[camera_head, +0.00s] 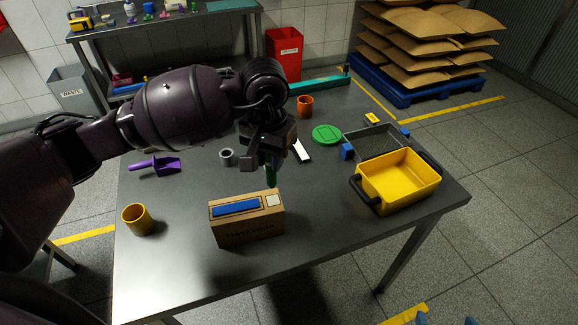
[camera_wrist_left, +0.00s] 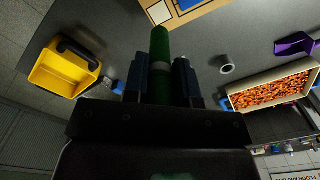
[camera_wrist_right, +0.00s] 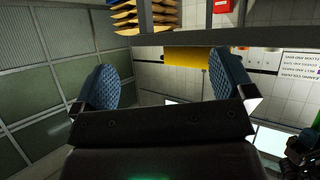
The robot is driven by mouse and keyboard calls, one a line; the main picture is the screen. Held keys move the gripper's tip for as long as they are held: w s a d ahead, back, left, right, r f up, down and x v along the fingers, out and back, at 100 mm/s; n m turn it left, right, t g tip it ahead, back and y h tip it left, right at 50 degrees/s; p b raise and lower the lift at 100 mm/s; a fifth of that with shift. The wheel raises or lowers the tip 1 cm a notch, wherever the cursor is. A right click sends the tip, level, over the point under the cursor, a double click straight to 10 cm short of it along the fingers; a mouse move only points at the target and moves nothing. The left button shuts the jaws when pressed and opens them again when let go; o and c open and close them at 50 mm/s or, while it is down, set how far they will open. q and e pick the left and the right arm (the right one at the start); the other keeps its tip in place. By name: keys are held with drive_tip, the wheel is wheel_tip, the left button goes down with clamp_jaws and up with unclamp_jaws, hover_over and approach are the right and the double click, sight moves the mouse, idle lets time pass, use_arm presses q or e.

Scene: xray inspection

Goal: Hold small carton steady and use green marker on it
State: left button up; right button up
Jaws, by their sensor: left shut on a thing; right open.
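The small carton (camera_head: 245,232) is a brown box standing on the table, with a blue strip and a pale square on its top. Part of it shows at the top of the left wrist view (camera_wrist_left: 212,17). My left gripper (camera_head: 268,158) is shut on the green marker (camera_head: 271,175), whose tip points down just above and behind the carton, apart from it as far as I can tell. In the left wrist view the marker (camera_wrist_left: 160,45) sits between the blue finger pads. My right gripper (camera_wrist_right: 166,85) is open and empty, outside the head view, facing the room.
A yellow bin (camera_head: 400,183) with black handles and a grey mesh basket (camera_head: 375,142) stand at the right. A mustard cup (camera_head: 138,219) is left of the carton, a purple scoop (camera_head: 160,165) behind it. A green disc (camera_head: 327,134) lies farther back. The table's front is clear.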

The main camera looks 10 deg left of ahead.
drive_tip(key=w+a+r+n+t+y, duration=0.2)
drive_tip(key=w+a+r+n+y, duration=0.1)
drive_tip(key=w+a+r, duration=0.65)
drive_tip(key=w+a+r+n+t+y, duration=0.25)
drive_tip(key=w+a+r, duration=0.3)
drive_tip(key=w, duration=0.75)
drive_tip(key=w+a+r+n+g+y, duration=0.35)
drive_tip(key=a+r+n+y, duration=0.3)
drive_tip(key=a, duration=0.35)
drive_tip(key=w+a+r+n+g+y, duration=0.35)
drive_tip(key=a+r+n+y, duration=0.35)
drive_tip(key=a, duration=0.4)
drive_tip(key=n+g+h, duration=0.4)
drive_tip(key=g+h, duration=0.3)
drive_tip(key=g, duration=0.9)
approach(268, 206)
drive_tip(key=x, duration=0.3)
drive_tip(key=w+f+x, duration=0.1)
drive_tip(key=x, duration=0.6)
drive_tip(key=shift+w+a+f, duration=0.1)
drive_tip(key=shift+a+f, duration=0.15)
drive_tip(key=shift+f, duration=0.15)
